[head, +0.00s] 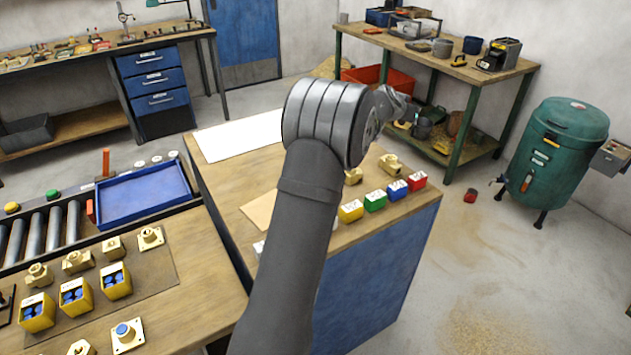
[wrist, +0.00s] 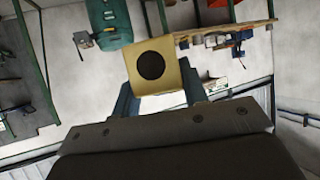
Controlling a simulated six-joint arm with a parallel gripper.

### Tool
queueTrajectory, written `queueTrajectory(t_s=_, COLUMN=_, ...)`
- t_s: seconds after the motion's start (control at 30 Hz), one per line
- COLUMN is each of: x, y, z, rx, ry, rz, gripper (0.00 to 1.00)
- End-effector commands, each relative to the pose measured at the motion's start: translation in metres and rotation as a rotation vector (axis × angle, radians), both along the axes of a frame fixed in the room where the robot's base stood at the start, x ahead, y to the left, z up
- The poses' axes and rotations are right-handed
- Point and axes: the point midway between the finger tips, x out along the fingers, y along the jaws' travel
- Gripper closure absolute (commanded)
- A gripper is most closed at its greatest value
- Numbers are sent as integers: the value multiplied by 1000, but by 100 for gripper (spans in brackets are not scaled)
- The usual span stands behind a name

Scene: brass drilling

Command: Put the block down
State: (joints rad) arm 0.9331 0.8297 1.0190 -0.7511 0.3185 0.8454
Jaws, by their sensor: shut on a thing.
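My gripper shows in the wrist view (wrist: 160,88) with its two blue-grey fingers on either side of a brass-tan block (wrist: 171,84). The block has a round dark hole in the face towards the camera. My gripper is shut on it. In the head view my gripper (head: 391,102) is held up above the bench, mostly behind my own wrist, and I cannot make out the block there. The wooden bench top (head: 232,181) with a blue side lies below my arm.
Yellow (head: 350,211), green (head: 375,201), blue (head: 397,190) and red (head: 417,181) boxes line the bench's right edge. Brass fittings (head: 390,165) stand behind them. A white sheet (head: 240,135) covers the bench's back left. A blue tray (head: 143,194) sits on the left by rollers.

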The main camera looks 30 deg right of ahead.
Motion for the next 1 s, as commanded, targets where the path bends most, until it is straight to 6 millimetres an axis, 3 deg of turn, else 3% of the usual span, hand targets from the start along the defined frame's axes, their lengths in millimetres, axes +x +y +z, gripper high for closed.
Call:
queueTrajectory(t_s=0.2, x=1, y=0, z=-35, rx=-2, ry=0, rz=2, gripper=100)
queueTrajectory(t_s=0.47, x=6, y=1, z=-56, rx=-3, ry=-2, rz=3, gripper=100)
queueTrajectory(t_s=1.0, x=104, y=20, z=-117, rx=-3, ry=-2, rz=3, gripper=100)
